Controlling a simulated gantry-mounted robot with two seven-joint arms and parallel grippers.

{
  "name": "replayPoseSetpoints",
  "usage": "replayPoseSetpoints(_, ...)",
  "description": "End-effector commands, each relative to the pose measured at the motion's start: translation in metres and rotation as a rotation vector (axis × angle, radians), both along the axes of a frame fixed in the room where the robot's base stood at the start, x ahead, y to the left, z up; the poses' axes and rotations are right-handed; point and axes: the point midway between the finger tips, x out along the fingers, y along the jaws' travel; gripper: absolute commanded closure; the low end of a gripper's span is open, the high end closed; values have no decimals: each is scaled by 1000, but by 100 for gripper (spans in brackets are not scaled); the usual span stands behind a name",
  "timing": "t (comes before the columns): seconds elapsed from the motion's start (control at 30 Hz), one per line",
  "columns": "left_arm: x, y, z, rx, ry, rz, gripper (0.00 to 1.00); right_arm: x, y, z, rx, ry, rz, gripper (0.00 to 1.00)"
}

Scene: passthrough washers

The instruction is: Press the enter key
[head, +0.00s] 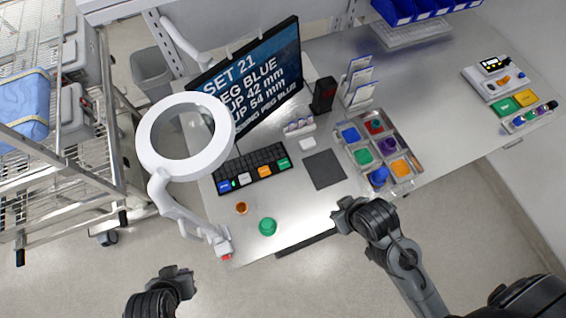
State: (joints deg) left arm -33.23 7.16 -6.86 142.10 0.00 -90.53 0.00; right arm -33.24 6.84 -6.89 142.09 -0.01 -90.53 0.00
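A black keyboard (252,166) lies on the table below the monitor. Its front row has a blue key (223,187), a white key (245,179), an orange key (265,171) and a green key (284,163); their labels are too small to read, so I cannot tell which is enter. My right gripper (343,214) is at the table's front edge, right of and below the keyboard and apart from it. My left gripper (180,277) is off the table's front, lower left of the keyboard. Both grippers are small and dark, and their finger gaps cannot be made out.
A monitor (250,75) reads "SET 21", "PEG BLUE". A white ring lamp (150,135) stands over the table's left side. An orange cup (241,208) and green peg (267,226) stand before the keyboard. A dark mat (324,169) and parts tray (352,158) are right.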

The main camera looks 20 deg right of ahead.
Motion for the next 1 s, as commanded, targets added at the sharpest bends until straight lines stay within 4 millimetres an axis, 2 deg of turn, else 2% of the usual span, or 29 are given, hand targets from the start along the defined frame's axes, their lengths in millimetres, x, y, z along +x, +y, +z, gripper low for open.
replayPoseSetpoints(0.03,0,1,0,1,0,-1,100,0,0,0,1,0,-1,88)
replayPoseSetpoints(0.1,0,1,0,2,0,-1,100,0,1,0,3,-1,-2,99)
replayPoseSetpoints(0.13,0,1,0,2,0,-1,100,0,1,0,4,0,-2,100)
replayPoseSetpoints(1.0,0,-3,0,-11,0,7,100,0,-2,0,-7,0,4,100)
